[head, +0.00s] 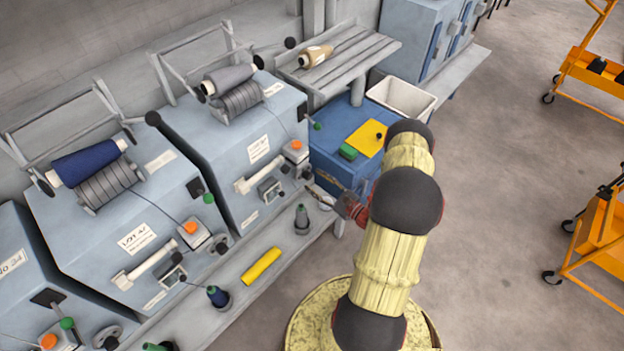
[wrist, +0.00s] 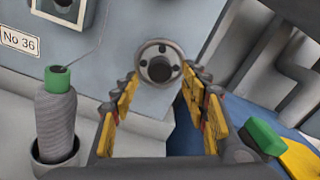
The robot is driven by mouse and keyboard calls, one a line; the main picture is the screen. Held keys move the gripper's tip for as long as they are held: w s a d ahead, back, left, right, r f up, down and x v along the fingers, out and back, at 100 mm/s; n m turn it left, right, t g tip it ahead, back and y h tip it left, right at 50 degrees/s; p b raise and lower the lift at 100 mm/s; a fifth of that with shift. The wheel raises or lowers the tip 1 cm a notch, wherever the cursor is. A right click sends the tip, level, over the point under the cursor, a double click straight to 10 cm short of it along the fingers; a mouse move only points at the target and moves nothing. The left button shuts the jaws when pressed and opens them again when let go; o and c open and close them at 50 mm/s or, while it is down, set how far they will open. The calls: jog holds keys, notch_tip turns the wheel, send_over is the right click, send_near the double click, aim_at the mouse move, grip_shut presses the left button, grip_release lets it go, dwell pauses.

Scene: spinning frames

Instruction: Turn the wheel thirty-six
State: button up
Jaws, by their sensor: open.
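The wheel (wrist: 159,62) is a small round grey metal handwheel with a dark hub and holes, on the blue-grey face of a machine. A "No 36" label (wrist: 20,41) is on that machine, left of the wheel in the wrist view. My gripper (wrist: 162,84) is open, its yellow-padded fingers on either side below the wheel's rim, with nothing between them. Contact with the wheel cannot be told. In the head view my gripper (head: 322,194) reaches left to the front of the right-hand machine (head: 240,150), where the wheel (head: 307,175) is small and partly unclear.
A grey yarn cone with a green top (wrist: 57,120) stands in a holder left of my gripper. A green block (wrist: 262,137) lies close to the right finger. A yellow tube (head: 261,267) lies on the ledge. Open floor (head: 500,200) is at the right, with orange carts (head: 600,235) beyond.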

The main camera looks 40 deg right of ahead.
jog(key=s, duration=0.9)
jog(key=shift+d, duration=0.3)
